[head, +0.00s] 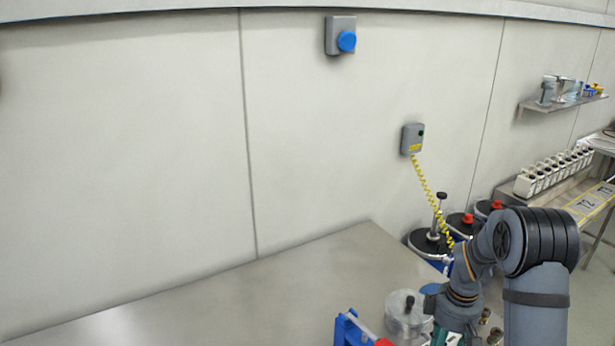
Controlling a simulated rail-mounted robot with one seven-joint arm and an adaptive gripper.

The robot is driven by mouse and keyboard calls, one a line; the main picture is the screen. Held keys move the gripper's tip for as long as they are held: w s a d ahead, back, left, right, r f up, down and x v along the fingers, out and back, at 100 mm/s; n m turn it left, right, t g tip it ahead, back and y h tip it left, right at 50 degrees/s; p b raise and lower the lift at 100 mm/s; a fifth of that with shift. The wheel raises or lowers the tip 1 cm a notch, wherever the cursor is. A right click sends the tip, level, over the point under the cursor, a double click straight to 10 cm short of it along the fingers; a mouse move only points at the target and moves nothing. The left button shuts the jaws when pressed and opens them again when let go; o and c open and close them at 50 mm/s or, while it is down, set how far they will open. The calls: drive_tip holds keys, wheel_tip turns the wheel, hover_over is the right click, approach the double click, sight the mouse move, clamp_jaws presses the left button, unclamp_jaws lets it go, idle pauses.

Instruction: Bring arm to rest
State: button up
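My arm (540,245) shows at the lower right of the head view, bent over, with its wrist (462,292) pointing down towards the steel table (300,285). The wrist end reaches the bottom edge of the picture. The fingers of my gripper are not visible there, so I cannot see whether it is open or holds anything. A lidded metal pot (405,318) stands on the table just left of the wrist. I cannot tell whether they touch.
A blue rack-like object (350,328) with a red part stands left of the pot. Dark-lidded drums (430,241) stand behind the table. A grey wall box (411,139) has a coiled yellow cable (427,190). A bottle rack (553,172) stands on the right bench. The left table is clear.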

drive_tip(key=shift+r, duration=0.1)
wheel_tip(320, 180, up, 12)
wheel_tip(320, 180, down, 12)
drive_tip(key=shift+s+r, duration=0.1)
drive_tip(key=shift+r, duration=0.1)
drive_tip(key=shift+f, duration=0.25)
drive_tip(key=m, duration=0.5)
drive_tip(key=shift+r+p, duration=0.1)
drive_tip(key=shift+p, duration=0.2)
drive_tip(key=m+p, duration=0.1)
drive_tip(key=m, duration=0.4)
drive_tip(key=m+p, duration=0.2)
drive_tip(key=m, duration=0.2)
drive_tip(key=shift+r, duration=0.1)
drive_tip(key=m+p, duration=0.2)
drive_tip(key=m, duration=0.2)
drive_tip(key=shift+r, duration=0.4)
